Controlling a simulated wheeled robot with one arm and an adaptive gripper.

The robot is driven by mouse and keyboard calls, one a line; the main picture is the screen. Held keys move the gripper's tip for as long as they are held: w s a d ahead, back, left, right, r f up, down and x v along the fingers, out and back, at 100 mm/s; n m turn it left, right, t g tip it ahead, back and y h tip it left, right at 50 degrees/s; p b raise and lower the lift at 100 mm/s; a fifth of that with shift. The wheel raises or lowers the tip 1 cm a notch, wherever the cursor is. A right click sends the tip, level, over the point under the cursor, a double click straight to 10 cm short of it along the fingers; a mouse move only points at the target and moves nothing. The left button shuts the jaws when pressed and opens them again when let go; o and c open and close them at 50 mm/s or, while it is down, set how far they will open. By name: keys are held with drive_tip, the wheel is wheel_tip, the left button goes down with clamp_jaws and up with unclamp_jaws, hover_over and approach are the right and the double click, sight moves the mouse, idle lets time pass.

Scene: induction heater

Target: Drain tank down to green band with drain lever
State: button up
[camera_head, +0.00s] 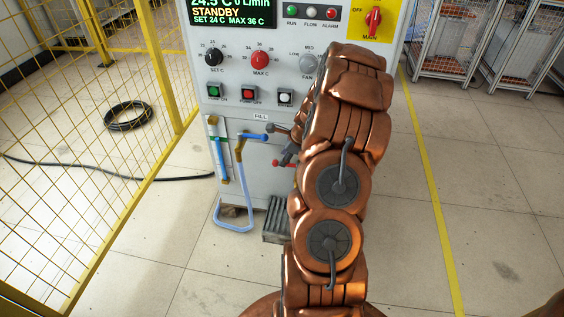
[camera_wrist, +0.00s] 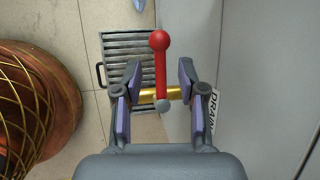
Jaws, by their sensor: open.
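The red drain lever (camera_wrist: 160,62) with its ball knob shows in the wrist view on a brass valve (camera_wrist: 174,93), beside a DRAIN label (camera_wrist: 212,112). My gripper (camera_wrist: 161,80) is open, with one finger on each side of the lever; I see gaps between pads and lever. In the head view my gripper (camera_head: 287,151) is small and dark at the cabinet front, with a bit of the red lever (camera_head: 281,163) below it. The tank's sight tube (camera_head: 219,155) holds blue liquid. A small green band (camera_head: 211,139) shows near its upper part; the exact level is hard to read.
The heater cabinet (camera_head: 262,185) has a panel of knobs and buttons and a display reading STANDBY. A blue fill handle (camera_head: 254,136) and hose (camera_head: 233,227) are left of my gripper. A grated drain (camera_wrist: 130,50) lies below. Yellow fencing (camera_head: 110,130) stands left.

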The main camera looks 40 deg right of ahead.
drive_tip(key=x, duration=0.3)
drive_tip(key=shift+f, duration=0.15)
clamp_jaws()
idle(0.5)
